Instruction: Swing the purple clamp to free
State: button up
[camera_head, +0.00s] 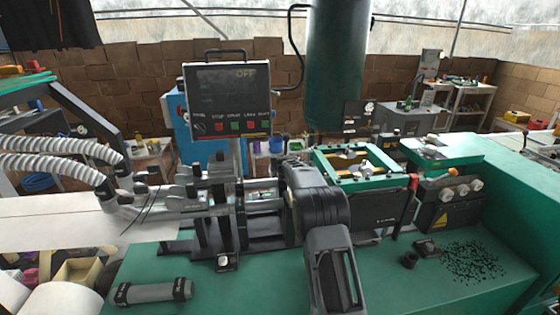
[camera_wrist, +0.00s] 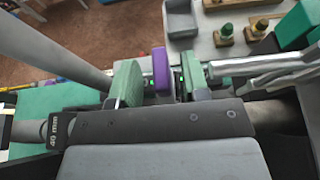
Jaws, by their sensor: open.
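The purple clamp (camera_wrist: 161,69) shows in the wrist view as an upright purple block on a machine, with small green lights beside it. My gripper (camera_wrist: 163,80) is open, with one green-padded finger to the left of the clamp and the other to its right. The clamp stands between the fingers; a gap shows on the right, and I cannot tell whether the left finger touches it. I cannot make out the clamp in the head view, where my arm covers part of the machine; the fingers cannot be made out there either.
A control panel (camera_head: 227,99) reading OFF stands above the machine. A green-framed unit (camera_head: 355,166) is right of my arm. Dark bits (camera_head: 472,262) lie scattered on the green bench (camera_head: 245,290), and a grey cylinder (camera_head: 153,292) lies at its front left. Metal rods (camera_wrist: 265,68) run close right of my gripper.

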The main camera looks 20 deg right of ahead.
jog(key=shift+c, duration=0.2)
grip_shut()
dwell(0.4)
